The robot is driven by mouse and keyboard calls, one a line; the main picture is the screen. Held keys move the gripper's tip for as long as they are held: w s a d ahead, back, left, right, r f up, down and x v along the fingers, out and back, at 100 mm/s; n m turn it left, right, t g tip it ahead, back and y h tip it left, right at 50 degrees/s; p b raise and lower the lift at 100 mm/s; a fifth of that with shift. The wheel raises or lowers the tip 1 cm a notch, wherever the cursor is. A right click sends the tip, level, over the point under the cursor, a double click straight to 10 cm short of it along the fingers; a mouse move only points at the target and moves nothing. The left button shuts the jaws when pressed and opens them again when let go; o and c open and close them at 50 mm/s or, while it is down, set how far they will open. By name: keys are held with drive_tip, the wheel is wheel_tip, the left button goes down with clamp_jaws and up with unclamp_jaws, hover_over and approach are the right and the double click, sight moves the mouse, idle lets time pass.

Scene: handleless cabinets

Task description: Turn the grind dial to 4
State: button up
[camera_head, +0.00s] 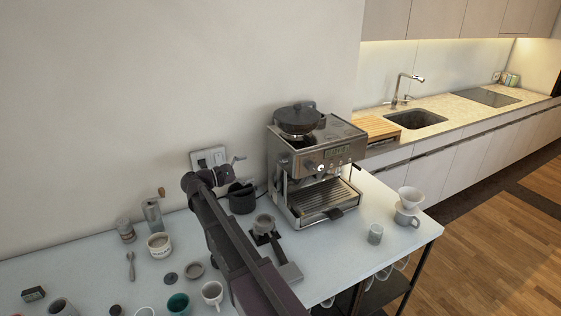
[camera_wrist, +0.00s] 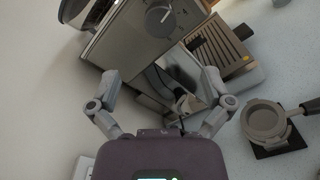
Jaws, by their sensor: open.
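The espresso machine (camera_head: 318,165) stands on the white table against the wall. In the wrist view a round grey dial (camera_wrist: 160,17) with a light pointer line sits on a metal panel of the machine, at the top of the picture. In the head view I cannot make the dial out for certain. My gripper (camera_head: 238,171) is left of the machine and also shows in the wrist view (camera_wrist: 159,74). Its two fingers are spread wide with nothing between them, below the dial in the picture and apart from it.
A portafilter (camera_wrist: 264,120) lies on a dark stand at the right of the wrist view. The machine's drip tray (camera_wrist: 222,50) is beside it. A dark container (camera_head: 242,203) stands below my gripper. Cups and jars crowd the table's left; a glass (camera_head: 375,234) stands right.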

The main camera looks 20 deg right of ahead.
sight(279, 160)
drive_tip(key=d, duration=1.2)
drive_tip(key=shift+w+d, duration=0.1)
drive_tip(key=shift+w, duration=0.15)
drive_tip(key=shift+c, duration=0.2)
drive_tip(key=c, duration=1.1)
